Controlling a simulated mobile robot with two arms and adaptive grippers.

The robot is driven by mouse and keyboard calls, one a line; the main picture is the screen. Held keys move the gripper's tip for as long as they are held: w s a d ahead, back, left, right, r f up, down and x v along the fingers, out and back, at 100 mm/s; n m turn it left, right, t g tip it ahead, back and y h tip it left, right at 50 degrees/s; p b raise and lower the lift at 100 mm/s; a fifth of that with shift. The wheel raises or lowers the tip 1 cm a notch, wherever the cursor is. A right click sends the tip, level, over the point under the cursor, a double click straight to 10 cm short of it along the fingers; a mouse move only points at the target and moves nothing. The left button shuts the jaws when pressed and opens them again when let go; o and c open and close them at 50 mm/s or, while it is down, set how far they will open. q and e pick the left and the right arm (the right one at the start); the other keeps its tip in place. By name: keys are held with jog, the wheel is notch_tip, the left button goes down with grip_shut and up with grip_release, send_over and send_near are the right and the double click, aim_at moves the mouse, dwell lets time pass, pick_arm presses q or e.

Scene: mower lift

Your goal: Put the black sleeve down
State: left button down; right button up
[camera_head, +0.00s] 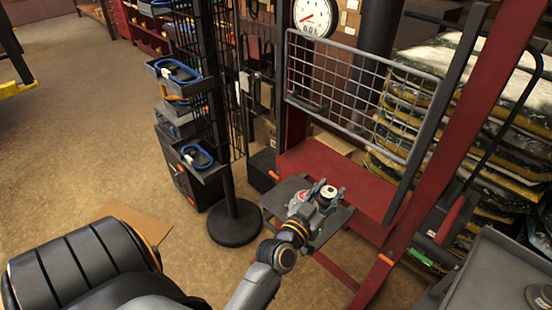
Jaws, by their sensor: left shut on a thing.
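My left gripper (330,197) is over a small dark grey plate (281,194) in front of the red press frame. It is shut on a small round piece with a pale ring and dark centre on top, which looks like the black sleeve (328,191). The fingers hide most of its sides. I cannot tell whether the sleeve touches the plate or hangs just above it. My right gripper is not in view.
A mesh guard (350,85) and a round gauge (314,17) are above the red bench (345,182). A black rack post (228,170) with small trays stands to the left. A grey cart top (497,270) is at lower right. Open floor lies at left.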

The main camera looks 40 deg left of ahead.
pick_arm(q)
jog(key=w+a+f+b, duration=0.2)
jog(key=a, duration=0.1)
jog(key=w+a+f+b, duration=0.2)
jog(key=a+f, duration=0.1)
jog(key=a, duration=0.1)
jog(key=w+a+f+b, duration=0.2)
jog(key=a+f+b, duration=0.1)
jog(key=shift+w+a, duration=0.15)
jog(key=shift+w, duration=0.2)
jog(key=shift+w+a+f+b, duration=0.15)
jog(key=shift+b, duration=0.15)
jog(key=shift+w+a+f, duration=0.1)
jog(key=shift+a+f, duration=0.05)
jog(key=shift+a, duration=0.1)
jog(key=shift+a+f+b, duration=0.15)
jog(key=shift+f+b, duration=0.1)
jog(key=shift+b, duration=0.2)
jog(key=f+b, duration=0.1)
jog(key=b, duration=0.1)
jog(key=f+b, duration=0.1)
jog(key=f, duration=0.1)
jog(key=shift+w+a+f+b, duration=0.1)
jog(key=shift+w+f+b, duration=0.15)
jog(key=shift+b, duration=0.1)
jog(key=shift+r, duration=0.1)
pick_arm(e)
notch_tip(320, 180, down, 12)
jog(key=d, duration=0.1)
